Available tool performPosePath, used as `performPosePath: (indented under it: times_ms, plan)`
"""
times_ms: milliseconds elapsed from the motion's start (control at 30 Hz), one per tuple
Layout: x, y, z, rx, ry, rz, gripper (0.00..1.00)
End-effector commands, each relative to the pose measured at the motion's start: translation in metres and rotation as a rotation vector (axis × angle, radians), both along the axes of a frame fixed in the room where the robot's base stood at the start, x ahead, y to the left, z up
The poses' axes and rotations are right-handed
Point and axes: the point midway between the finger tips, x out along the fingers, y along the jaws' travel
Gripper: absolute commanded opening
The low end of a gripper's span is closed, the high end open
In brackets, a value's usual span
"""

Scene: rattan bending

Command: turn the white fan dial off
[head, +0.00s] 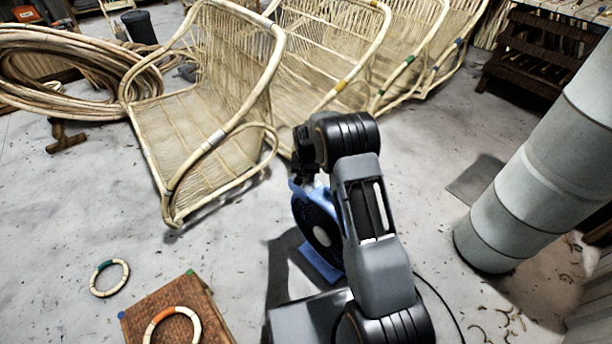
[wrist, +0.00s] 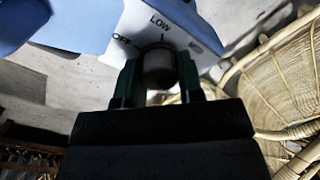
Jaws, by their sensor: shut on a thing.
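The fan (head: 314,224) stands on the floor, with a blue body and a dark round grille. It is partly hidden behind my arm. In the wrist view its pale panel (wrist: 128,24) shows the labels OFF at the left, LOW near the middle, and a blurred label at the right. The dial (wrist: 159,60) is a round greyish knob below LOW. A short dark tick lies between LOW and the knob; I cannot tell where the knob's own pointer is. My gripper (wrist: 158,80) is shut on the dial, one finger at each side. In the head view my gripper (head: 303,172) is at the fan's top.
Rattan chair frames (head: 205,120) stand close behind and left of the fan. A thick grey pipe (head: 520,195) rises at the right. A woven box (head: 165,305) and a rattan ring (head: 109,278) are at the lower left. A cable (head: 445,305) lies on the floor.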

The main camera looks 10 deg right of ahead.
Motion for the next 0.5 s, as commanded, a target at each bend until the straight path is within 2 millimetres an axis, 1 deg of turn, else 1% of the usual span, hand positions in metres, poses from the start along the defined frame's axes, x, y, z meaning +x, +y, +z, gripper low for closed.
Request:
performPosePath:
  times_ms: [167,267,500]
  plan:
    - [0.0003,0.0005,0.0015,0.001,-0.001,0.056,0.11]
    - [0.0003,0.0007,0.0020,0.001,-0.001,0.119,0.11]
    - [0.0003,0.0012,0.0025,0.001,0.000,0.333,0.11]
